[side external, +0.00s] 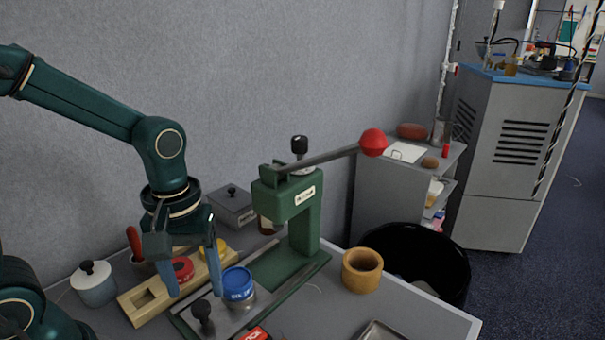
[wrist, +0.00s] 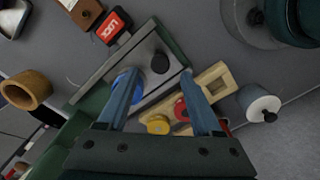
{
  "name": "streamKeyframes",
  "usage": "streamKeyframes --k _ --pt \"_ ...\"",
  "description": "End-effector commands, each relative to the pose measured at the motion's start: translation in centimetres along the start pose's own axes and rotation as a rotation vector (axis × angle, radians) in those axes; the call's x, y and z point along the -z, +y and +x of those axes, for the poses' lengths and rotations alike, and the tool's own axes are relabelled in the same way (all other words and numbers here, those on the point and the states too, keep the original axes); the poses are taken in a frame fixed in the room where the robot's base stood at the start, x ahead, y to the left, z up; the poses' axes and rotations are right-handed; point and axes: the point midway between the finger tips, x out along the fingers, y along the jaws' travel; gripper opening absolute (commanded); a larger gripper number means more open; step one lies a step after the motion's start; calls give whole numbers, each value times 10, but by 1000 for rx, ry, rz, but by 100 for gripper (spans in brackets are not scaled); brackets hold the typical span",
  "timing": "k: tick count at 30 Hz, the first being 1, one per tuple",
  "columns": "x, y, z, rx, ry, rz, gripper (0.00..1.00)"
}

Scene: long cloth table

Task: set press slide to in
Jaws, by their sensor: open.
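The green press (side external: 305,225) stands on the table with a long lever ending in a red ball. Its metal slide (side external: 262,316) lies along the base, with a black knob (side external: 203,312) at the front end; the knob also shows in the wrist view (wrist: 160,63). A blue-lidded jar (side external: 238,285) sits on the slide, in front of the press head rather than under it. My gripper (side external: 195,294) is open and empty, pointing down above the knob. In the wrist view the knob appears between the fingertips, and one finger partly hides the blue lid.
A wooden block (side external: 146,308) holding red and yellow lidded pieces lies left of the slide. A white lidded pot (side external: 94,284) is farther left. A wooden cup (side external: 362,271) stands right of the press. A red-labelled item (wrist: 113,26) lies near the slide's front.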

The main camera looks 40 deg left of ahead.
Motion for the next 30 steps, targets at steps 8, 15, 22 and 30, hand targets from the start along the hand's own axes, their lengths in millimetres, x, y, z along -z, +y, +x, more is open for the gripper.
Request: streamKeyframes --k 8,15,22,30 --pt "-1 -1 31 4 -3 1 67" --pt "0 -1 40 0 2 2 67" --pt "0 0 40 0 2 2 51" --pt "0 0 40 0 2 2 0"
